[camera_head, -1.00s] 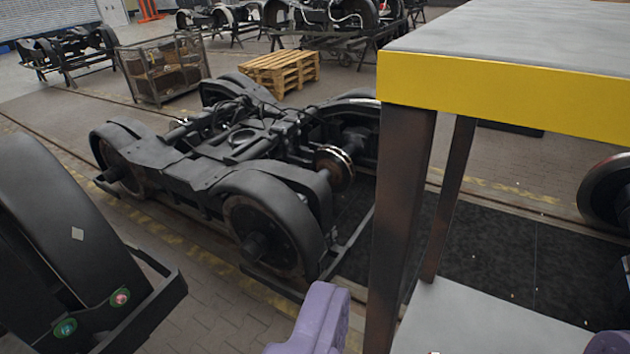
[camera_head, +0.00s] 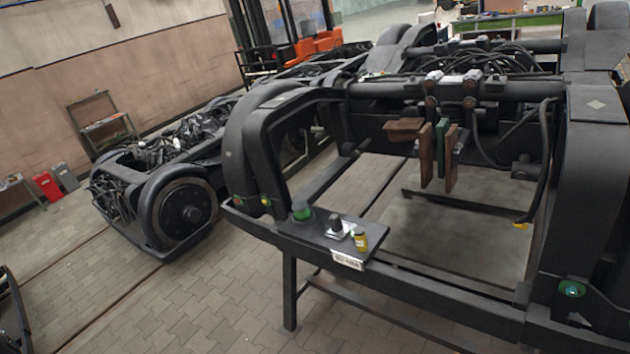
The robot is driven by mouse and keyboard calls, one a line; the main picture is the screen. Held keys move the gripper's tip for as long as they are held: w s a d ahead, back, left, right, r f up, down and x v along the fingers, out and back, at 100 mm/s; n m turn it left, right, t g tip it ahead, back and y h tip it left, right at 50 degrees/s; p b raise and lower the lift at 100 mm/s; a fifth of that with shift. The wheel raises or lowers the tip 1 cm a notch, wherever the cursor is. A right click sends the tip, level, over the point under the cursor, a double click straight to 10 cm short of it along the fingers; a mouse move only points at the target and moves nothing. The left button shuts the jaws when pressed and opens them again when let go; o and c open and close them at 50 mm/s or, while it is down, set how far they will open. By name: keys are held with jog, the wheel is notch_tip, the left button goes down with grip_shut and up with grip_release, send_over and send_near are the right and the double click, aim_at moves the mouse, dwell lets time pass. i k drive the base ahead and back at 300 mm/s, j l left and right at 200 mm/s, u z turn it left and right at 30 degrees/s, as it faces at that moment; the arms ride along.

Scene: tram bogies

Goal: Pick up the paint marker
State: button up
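I cannot pick out a paint marker for certain. On a flat dark plate (camera_head: 312,223) at the near left corner of a raised black bogie frame (camera_head: 440,288) stand several small items. One is a green round piece (camera_head: 302,211), one a dark upright cylinder (camera_head: 335,222) beside a white patch, and one a short yellow container (camera_head: 361,240) with a pale top. They are too small to identify surely. My gripper is not in view.
The frame stands on legs (camera_head: 289,290), with an open middle. Brown and green blocks (camera_head: 436,155) hang at its crossbar. Another bogie (camera_head: 180,200) is on the left, with red and grey boxes (camera_head: 48,185) by the wall. Paved floor (camera_head: 190,300) is clear at front left.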

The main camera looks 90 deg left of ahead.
aim_at(360, 232)
jog(key=u, duration=2.1)
